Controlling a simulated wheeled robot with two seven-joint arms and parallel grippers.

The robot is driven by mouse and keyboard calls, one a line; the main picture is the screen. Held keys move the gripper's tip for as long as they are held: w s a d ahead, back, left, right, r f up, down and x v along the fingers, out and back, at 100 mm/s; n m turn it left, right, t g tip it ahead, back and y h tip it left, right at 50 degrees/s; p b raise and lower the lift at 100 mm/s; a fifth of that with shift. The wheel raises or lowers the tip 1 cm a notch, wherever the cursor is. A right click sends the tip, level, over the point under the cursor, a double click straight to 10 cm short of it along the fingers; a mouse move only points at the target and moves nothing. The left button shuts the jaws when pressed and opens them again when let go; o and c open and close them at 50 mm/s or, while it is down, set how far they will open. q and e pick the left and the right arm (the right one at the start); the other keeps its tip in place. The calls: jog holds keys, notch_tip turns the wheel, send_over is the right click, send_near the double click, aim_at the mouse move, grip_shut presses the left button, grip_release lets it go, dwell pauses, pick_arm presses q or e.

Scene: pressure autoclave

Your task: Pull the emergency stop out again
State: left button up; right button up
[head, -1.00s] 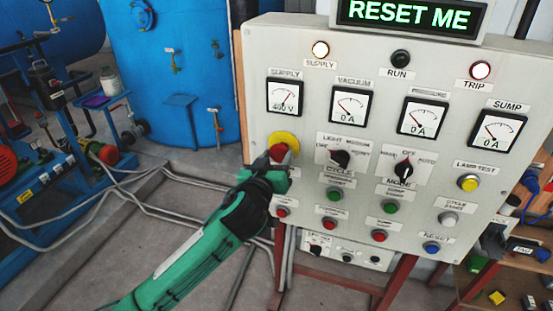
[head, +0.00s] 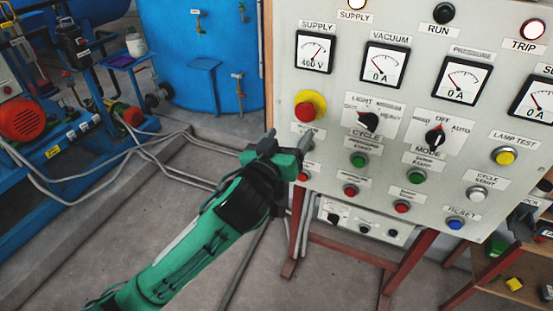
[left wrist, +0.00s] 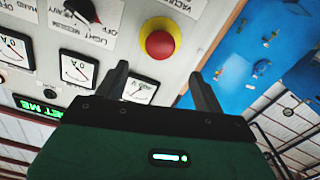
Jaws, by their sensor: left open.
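The emergency stop (head: 306,110) is a red mushroom button on a yellow round plate, at the left edge of the grey control panel (head: 385,112). In the head view it is uncovered. My left gripper (head: 288,141) is just below it in the picture, apart from it, with open, empty jaws. In the left wrist view the red button (left wrist: 160,44) lies beyond the fingertips, in line with the gap between my left gripper's fingers (left wrist: 159,74). I cannot tell how far the button stands out. My right gripper is not in view.
The black CYCLE selector (head: 369,124) and a green button (head: 359,160) sit right of the emergency stop. A lit green sign (left wrist: 38,106) shows upside down in the wrist view. Pipes run along the floor at left.

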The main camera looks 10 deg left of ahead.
pick_arm(q)
jog(key=b+v, duration=0.1)
jog(key=v, duration=0.4)
jog(key=shift+s+a, duration=0.1)
jog(key=shift+s, duration=0.15)
